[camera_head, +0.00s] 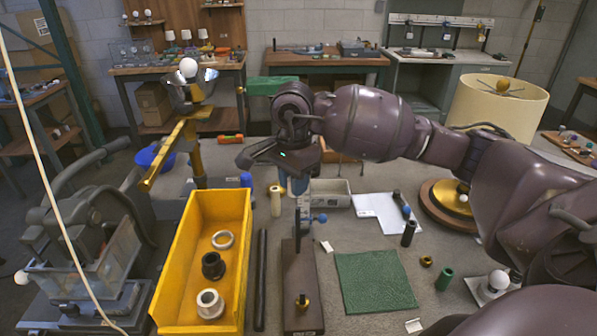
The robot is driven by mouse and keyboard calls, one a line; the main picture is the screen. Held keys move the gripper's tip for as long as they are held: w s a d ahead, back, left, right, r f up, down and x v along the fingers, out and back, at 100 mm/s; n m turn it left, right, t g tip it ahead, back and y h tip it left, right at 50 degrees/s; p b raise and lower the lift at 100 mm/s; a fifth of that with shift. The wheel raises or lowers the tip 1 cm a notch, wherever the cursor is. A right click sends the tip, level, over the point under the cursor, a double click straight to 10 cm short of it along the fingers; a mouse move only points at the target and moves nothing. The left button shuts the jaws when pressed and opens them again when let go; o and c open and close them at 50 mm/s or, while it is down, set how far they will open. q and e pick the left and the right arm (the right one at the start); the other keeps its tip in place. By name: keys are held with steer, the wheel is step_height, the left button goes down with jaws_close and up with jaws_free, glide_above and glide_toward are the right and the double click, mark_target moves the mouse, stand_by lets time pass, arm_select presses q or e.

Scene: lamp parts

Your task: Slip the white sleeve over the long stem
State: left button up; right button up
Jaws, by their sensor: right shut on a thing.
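My right gripper (262,154) comes in from the right on a dark arm and is near the middle of the view, above the bench. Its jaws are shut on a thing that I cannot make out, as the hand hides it. A cream cylinder (276,203), possibly the white sleeve, stands upright below the gripper and appears apart from it. A long black rod (261,280), possibly the stem, lies to the right of the yellow bin. I cannot tell for sure which part is the stem. My left gripper is not in view.
The yellow bin (178,262) holds several ring-shaped parts. A brown plank (301,262) with a brass fitting (303,302) lies beside it. A green mat (375,282) and a lampshade (497,104) are to the right. A grey machine (72,238) stands at left.

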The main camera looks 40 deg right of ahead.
mark_target(298, 208)
steer(key=shift+d+r+m, duration=0.55)
steer(key=shift+r+m, duration=0.05)
steer(key=shift+m, duration=0.4)
steer(key=shift+f+b, duration=0.7)
steer(key=shift+f, duration=1.1)
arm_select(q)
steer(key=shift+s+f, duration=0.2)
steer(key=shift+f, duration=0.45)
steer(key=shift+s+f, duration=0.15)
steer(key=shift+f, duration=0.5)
arm_select(e)
steer(key=shift+f, duration=0.7)
arm_select(q)
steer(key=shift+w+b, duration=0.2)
steer(key=shift+b, duration=0.1)
